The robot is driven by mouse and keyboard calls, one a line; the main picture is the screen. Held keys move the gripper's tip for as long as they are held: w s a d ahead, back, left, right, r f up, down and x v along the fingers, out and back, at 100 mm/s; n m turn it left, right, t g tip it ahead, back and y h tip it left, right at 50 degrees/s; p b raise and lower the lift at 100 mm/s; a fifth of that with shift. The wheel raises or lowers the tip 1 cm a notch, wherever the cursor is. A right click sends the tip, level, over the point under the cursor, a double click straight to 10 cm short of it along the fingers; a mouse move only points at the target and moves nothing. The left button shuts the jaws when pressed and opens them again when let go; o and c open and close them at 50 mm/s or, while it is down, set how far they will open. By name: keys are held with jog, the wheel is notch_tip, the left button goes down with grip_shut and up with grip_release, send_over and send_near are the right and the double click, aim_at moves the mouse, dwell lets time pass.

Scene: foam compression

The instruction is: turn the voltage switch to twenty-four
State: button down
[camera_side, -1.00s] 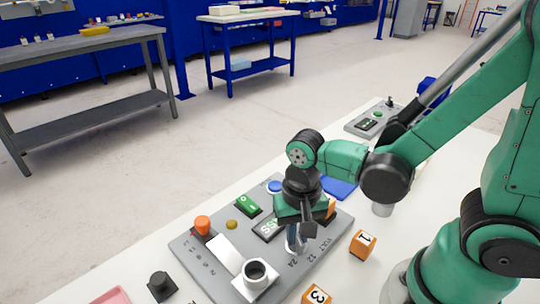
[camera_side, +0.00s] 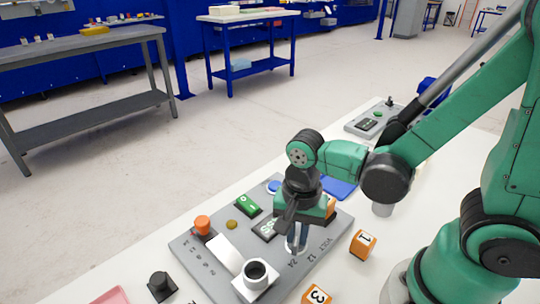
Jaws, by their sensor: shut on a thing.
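A grey control panel (camera_side: 198,262) lies on the white table, printed with VOLT, 12 and 24 near its right edge. My gripper (camera_side: 296,246) points straight down over the panel beside these marks, shut on the voltage switch. The switch knob is mostly hidden between the fingers, and I cannot tell which number it points at.
On the panel are an orange knob (camera_side: 203,224), a green rocker (camera_side: 248,206), a blue button (camera_side: 275,186), a small display (camera_side: 265,231) and a white block with a black ring (camera_side: 255,275). Orange numbered cubes (camera_side: 363,243) stand to the right; a black knob piece (camera_side: 161,285) sits at left.

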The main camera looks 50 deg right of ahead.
aim_at(297, 232)
jog(key=c, duration=0.8)
grip_release()
jog(key=shift+c, duration=0.2)
jog(key=shift+r, duration=2.8)
jog(key=shift+w+d+r+n+t, duration=0.2)
jog(key=shift+d+n+t, duration=0.1)
jog(key=shift+n, duration=0.2)
jog(key=w+d+r+n+t, duration=0.3)
jog(key=n+t, duration=0.3)
jog(key=n, duration=0.5)
jog(key=shift+w+d+r+t, duration=0.25)
jog(key=shift+d+r+t, duration=0.05)
jog(key=shift+d+r, duration=0.5)
